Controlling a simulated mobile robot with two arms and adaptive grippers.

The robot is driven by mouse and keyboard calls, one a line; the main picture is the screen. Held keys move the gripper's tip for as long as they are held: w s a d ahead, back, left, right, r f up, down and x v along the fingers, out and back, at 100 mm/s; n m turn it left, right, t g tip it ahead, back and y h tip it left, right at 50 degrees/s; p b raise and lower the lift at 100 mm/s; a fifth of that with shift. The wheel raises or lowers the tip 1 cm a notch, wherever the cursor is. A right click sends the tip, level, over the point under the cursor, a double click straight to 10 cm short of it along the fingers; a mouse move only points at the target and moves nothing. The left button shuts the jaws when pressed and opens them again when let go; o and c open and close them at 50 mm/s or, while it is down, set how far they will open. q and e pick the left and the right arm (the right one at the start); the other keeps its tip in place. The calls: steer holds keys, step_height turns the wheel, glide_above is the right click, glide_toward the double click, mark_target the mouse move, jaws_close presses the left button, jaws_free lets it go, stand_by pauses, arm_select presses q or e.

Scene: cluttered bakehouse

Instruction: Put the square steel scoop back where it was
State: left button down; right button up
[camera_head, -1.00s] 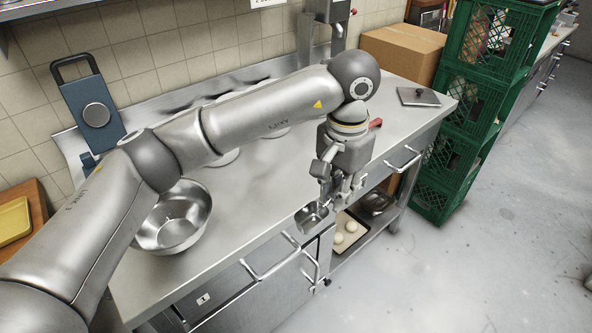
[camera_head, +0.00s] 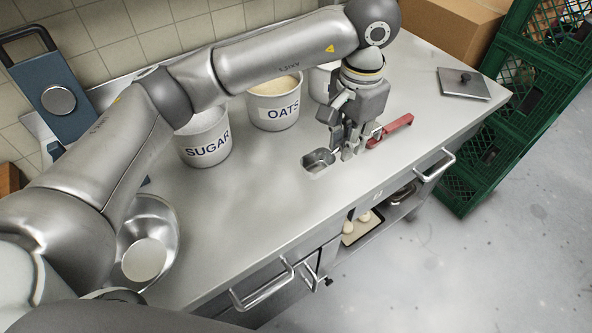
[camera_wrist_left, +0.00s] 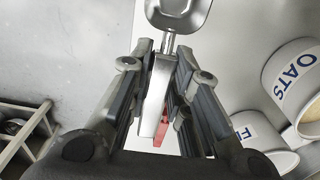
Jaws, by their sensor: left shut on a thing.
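The square steel scoop (camera_head: 318,160) shows at the left of my left gripper (camera_head: 348,152), its open pan facing up. My left gripper is shut on the scoop's handle, and in the left wrist view the handle (camera_wrist_left: 156,95) runs between the fingers, with the pan (camera_wrist_left: 178,16) beyond the fingertips. The scoop is over or on the steel counter (camera_head: 265,205), near its front edge. I cannot tell whether it touches the top. My right gripper is not in view.
A red-handled thing (camera_head: 392,130) lies right of the gripper. A third canister (camera_head: 322,82) is partly hidden by my arm. A steel lid (camera_head: 463,83) lies at the right end. A bowl (camera_head: 165,215) stands at the left. Green crates (camera_head: 480,160) stand beyond the counter.

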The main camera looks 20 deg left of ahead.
arm_select(q)
steer(key=s+a+f+p, duration=0.2)
steer(key=a, duration=0.3)
steer(key=p, duration=0.2)
glide_above(295, 188)
steer(key=f, duration=0.5)
steer(key=shift+d+f, duration=0.25)
steer(key=shift+f, duration=0.05)
steer(key=shift+s+a+f, duration=0.1)
steer(key=shift+a+f, duration=0.15)
step_height(295, 188, down, 2)
steer(key=shift+p, duration=0.75)
steer(key=shift+f, duration=0.8)
steer(key=c, duration=1.4)
jaws_free()
steer(key=shift+r, duration=0.1)
steer(key=shift+o, duration=0.3)
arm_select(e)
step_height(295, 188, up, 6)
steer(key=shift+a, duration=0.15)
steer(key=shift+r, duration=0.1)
